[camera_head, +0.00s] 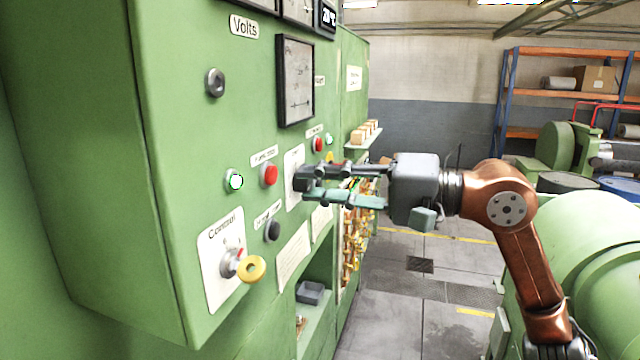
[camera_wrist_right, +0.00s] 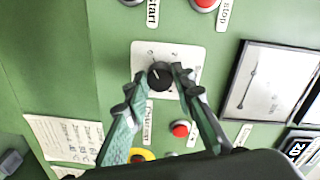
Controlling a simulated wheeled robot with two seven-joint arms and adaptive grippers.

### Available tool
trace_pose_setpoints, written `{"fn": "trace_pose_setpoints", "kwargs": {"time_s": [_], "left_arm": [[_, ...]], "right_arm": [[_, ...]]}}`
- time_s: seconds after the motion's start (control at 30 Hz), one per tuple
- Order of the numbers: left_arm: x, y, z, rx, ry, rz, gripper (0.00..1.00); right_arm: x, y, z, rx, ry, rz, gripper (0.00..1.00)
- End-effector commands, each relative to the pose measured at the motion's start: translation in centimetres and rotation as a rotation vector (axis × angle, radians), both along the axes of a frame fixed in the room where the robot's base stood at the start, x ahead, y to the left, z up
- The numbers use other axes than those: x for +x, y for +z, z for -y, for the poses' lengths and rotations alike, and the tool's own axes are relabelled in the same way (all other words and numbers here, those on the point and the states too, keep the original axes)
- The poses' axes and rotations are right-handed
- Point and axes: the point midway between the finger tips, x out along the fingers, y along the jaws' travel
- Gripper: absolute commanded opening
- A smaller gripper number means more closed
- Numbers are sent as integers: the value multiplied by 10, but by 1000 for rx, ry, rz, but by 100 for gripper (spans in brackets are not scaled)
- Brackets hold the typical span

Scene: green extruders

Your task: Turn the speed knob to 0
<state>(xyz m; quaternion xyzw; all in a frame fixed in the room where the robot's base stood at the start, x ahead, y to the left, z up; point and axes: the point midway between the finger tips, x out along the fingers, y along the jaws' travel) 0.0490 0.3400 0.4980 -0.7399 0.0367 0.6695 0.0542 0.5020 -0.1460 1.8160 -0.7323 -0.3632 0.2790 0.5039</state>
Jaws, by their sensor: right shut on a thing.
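The speed knob (camera_wrist_right: 160,75) is a black round knob with a light pointer mark, on a white dial plate (camera_wrist_right: 146,55) in the wrist view. The dial's numbers are too small to read. My left gripper is in neither view.
A small shelf with blocks (camera_head: 365,134) sticks out behind my gripper.

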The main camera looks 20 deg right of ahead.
Motion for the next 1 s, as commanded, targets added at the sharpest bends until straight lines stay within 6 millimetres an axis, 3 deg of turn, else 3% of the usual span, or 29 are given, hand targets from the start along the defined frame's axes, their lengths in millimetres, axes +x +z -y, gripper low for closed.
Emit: {"fn": "trace_pose_setpoints", "kwargs": {"time_s": [0.23,0.27,0.5,0.8,1.0], "left_arm": [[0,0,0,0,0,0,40],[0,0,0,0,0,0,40],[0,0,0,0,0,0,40],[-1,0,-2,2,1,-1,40],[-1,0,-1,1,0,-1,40]], "right_arm": [[0,-1,-1,-4,1,0,0],[0,-1,-1,-4,1,0,25],[0,-1,0,-2,0,-1,41],[-1,0,2,-1,0,-1,41],[-15,0,23,-2,-4,-1,41]]}}
